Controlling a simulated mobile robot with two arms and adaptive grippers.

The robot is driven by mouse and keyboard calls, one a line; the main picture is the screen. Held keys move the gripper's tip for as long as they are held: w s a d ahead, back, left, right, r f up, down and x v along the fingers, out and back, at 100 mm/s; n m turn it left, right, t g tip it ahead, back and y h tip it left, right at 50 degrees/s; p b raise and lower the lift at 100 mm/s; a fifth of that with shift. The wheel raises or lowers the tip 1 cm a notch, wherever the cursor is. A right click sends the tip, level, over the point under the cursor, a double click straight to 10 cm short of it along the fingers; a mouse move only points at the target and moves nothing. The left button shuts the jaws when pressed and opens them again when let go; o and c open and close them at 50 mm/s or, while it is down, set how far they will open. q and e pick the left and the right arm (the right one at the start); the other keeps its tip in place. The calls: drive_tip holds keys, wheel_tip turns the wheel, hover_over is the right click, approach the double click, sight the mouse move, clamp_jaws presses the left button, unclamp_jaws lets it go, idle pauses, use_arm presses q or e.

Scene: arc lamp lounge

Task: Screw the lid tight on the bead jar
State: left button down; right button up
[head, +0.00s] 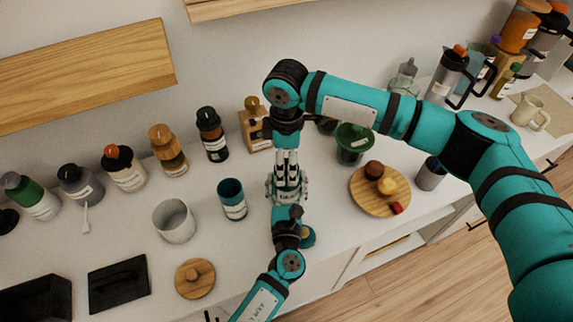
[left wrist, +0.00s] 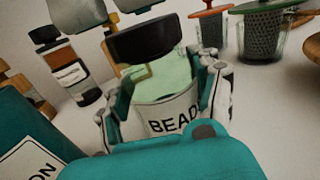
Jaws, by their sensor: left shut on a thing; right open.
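The bead jar (left wrist: 168,108) is pale green glass with a white label reading "BEAD" in the left wrist view. Its black lid (left wrist: 155,38) sits on the mouth; whether it is fully seated I cannot tell. My left gripper (left wrist: 166,100) is shut around the jar's body, a finger on each side. In the head view, my left gripper (head: 287,187) comes up from below, and the grippers hide most of the jar. My right gripper (head: 287,160) points down from above, open. Grey finger parts show above the lid in the left wrist view.
A teal canister (head: 232,203) and a grey pot (head: 174,222) stand to the left. Several bottles line the wall. A wooden knobbed lid (head: 194,289) lies near the front edge.

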wheel_tip(320, 180, up, 9)
idle(0.3)
drive_tip(key=shift+r, duration=0.1)
use_arm(q)
drive_tip(key=shift+c, duration=0.8)
unclamp_jaws()
drive_tip(key=s, duration=1.2)
drive_tip(key=shift+s, duration=0.1)
use_arm(e)
drive_tip(key=shift+s, duration=0.1)
